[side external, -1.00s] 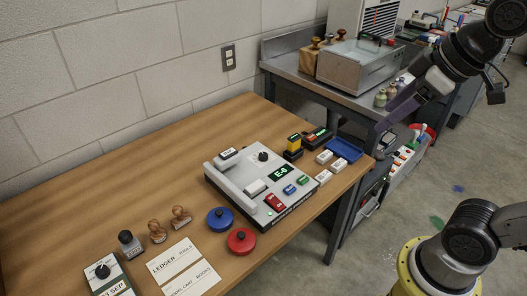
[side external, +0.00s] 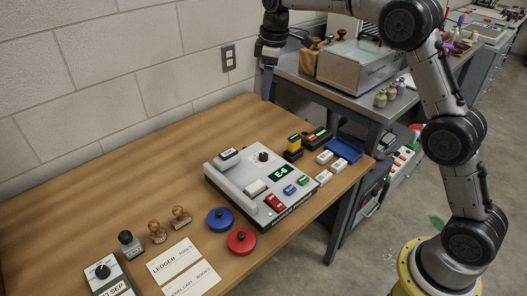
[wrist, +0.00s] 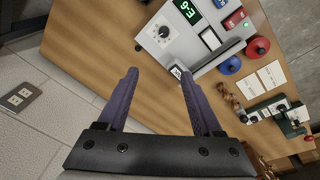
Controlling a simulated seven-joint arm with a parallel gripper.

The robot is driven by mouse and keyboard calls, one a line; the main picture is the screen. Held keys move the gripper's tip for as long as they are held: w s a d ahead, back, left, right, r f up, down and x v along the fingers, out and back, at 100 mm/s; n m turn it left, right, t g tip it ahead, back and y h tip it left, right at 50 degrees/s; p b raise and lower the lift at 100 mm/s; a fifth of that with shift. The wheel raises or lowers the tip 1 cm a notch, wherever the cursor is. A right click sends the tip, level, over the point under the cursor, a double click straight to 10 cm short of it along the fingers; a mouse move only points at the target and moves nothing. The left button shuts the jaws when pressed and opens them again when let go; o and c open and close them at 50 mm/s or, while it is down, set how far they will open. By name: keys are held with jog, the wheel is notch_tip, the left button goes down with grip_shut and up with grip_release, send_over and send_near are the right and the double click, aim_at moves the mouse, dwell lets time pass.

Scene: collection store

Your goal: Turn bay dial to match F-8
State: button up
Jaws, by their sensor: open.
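The grey control box (side external: 235,180) stands on the wooden table. Its green display (side external: 281,172) reads E-6 in the side view. The black bay dial (side external: 263,156) is on the box's top, left of the display; its pointer direction is too small to tell. In the wrist view the dial (wrist: 165,31) shows above and between my fingers, on the pale panel. My gripper (side external: 267,97) hangs above the table's back part, apart from the box and pointing down. Its two purple fingers (wrist: 158,75) are spread, with nothing between them.
Blue (side external: 220,219) and red (side external: 241,240) round stamp pads sit before the box. Wooden-handled stamps (side external: 157,231), labelled cards (side external: 182,268) and a dated device (side external: 104,272) with its own knob lie front left. A blue tray (side external: 343,150) is at right. The table's back left is clear.

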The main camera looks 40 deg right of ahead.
jog(key=g, duration=0.2)
send_over(263, 155)
notch_tip(263, 155, down, 11)
notch_tip(263, 155, down, 14)
jog(key=shift+d+r, duration=0.1)
jog(key=shift+r, duration=0.05)
jog(key=shift+c, duration=0.3)
grip_shut()
